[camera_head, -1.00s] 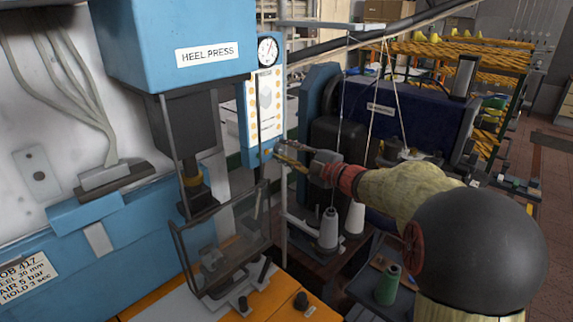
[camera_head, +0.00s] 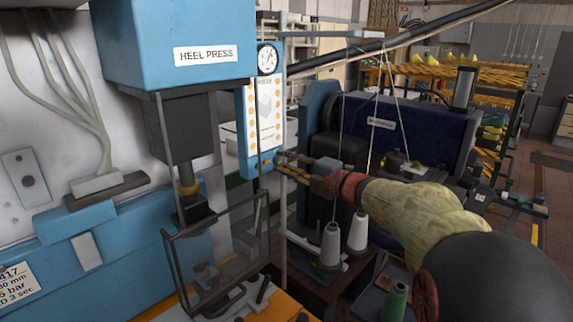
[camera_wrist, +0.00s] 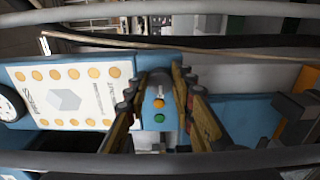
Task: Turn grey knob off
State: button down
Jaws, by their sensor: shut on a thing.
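The grey knob (camera_wrist: 160,84) is on the blue lower end of the control panel, between my fingertips in the wrist view. An orange button (camera_wrist: 159,103) and a green button (camera_wrist: 159,118) are in line with it. My gripper (camera_wrist: 160,77) is shut on the knob, one finger on each side. The knob's angle is hard to read. In the head view my gripper (camera_head: 278,161) reaches from the right to the blue panel (camera_head: 259,168), and its fingers hide the knob.
The heel press (camera_head: 180,45) stands left, with a clear guard (camera_head: 215,250) below it. A round gauge (camera_head: 267,58) tops the panel. Thread cones (camera_head: 330,245) stand below my arm, and a dark blue machine (camera_head: 410,130) is behind it.

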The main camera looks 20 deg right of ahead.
jog(key=c, duration=1.5)
grip_release()
jog(key=v, duration=1.2)
jog(key=shift+f, duration=0.1)
